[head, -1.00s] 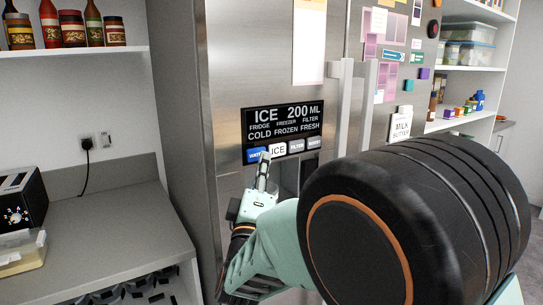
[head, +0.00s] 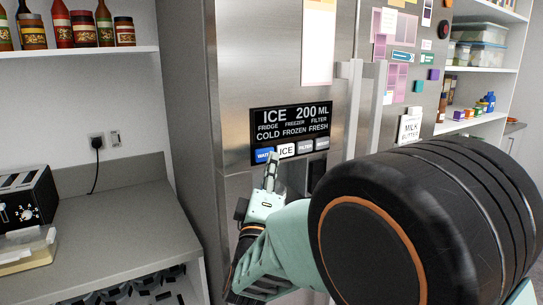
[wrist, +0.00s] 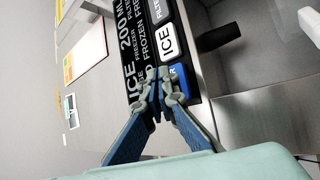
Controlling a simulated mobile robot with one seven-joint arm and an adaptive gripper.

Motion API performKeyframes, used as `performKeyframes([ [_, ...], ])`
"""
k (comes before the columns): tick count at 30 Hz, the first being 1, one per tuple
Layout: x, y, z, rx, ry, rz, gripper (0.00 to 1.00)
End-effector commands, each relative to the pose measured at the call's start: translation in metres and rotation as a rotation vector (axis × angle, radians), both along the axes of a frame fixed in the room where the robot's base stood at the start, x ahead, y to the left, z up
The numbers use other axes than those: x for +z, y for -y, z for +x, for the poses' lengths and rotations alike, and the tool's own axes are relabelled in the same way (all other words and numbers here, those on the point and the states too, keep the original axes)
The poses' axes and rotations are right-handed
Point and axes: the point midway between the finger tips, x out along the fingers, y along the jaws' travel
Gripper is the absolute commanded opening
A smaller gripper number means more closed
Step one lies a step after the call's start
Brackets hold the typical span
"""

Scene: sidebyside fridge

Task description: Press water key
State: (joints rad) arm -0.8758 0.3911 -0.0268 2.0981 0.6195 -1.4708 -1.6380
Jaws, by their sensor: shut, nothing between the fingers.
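The blue water key (head: 264,155) is the leftmost key in the row under the fridge's black display panel (head: 290,121). In the head view its right end is hidden behind my fingertips. My gripper (head: 272,158) is shut and empty, its tips at the water key's right end, beside the white ICE key (head: 287,150). In the wrist view, the shut fingertips (wrist: 162,88) overlap the blue water key (wrist: 178,80) and hide part of it. I cannot tell whether the tips touch the key. The panel reads ICE and 200 ML.
Two vertical door handles (head: 353,110) stand to the right. A grey counter (head: 125,235) with a toaster (head: 27,200) is at the left.

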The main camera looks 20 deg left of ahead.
Motion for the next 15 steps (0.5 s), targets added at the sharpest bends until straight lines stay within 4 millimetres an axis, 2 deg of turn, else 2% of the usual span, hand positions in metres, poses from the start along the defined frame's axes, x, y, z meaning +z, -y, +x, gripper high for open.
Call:
performKeyframes([
  [15,-0.0008,-0.0051,0.0043,0.0,0.001,0.001,0.0],
])
